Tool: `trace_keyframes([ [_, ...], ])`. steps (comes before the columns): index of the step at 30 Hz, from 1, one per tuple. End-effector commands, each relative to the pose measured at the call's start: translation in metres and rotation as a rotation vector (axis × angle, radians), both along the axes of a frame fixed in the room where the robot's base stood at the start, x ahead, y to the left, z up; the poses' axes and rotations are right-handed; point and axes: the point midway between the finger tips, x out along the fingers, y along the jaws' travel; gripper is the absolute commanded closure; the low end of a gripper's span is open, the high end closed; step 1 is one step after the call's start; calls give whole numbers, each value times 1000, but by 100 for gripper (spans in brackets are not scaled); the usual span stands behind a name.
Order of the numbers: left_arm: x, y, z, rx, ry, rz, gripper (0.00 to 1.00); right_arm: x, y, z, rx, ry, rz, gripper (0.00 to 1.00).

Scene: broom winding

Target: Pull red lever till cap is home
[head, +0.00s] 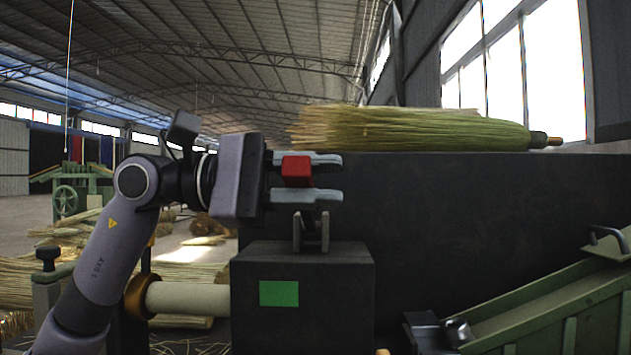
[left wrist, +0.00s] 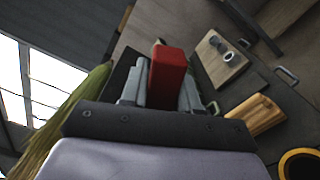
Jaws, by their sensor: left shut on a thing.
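The red lever (head: 297,171) shows as a red block between the fingers of my left gripper (head: 308,178). The gripper comes in level from the left and is shut on the red block. The block stands above a dark box (head: 340,290) with a green patch (head: 279,293) on its front and a small grey bracket (head: 311,235) on top. In the left wrist view the red lever (left wrist: 167,75) sits between the two grey fingers. I cannot pick out the cap for certain. My right gripper is not in view.
A straw broom head (head: 420,130) lies on top of a large dark panel (head: 500,210) behind. A green chute (head: 560,305) slopes at the lower right. A pale roller (head: 188,299) is left of the box. Straw bundles and a green machine (head: 80,192) stand farther back left.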

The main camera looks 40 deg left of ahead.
Motion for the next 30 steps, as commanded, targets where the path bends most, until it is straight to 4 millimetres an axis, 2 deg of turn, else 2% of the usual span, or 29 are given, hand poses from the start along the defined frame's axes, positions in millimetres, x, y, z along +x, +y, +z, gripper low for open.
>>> trace_keyframes([
  [7,0,-1,-2,7,3,-3,100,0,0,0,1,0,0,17],
  [8,0,-1,-2,7,3,-3,67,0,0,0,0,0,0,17],
  [9,0,-1,-2,7,3,-3,54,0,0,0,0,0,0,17],
  [10,0,-1,-2,6,4,-3,49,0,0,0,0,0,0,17],
  [21,-2,3,-2,3,4,0,49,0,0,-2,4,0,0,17],
  [30,-25,31,-4,2,3,2,49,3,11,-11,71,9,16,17],
])
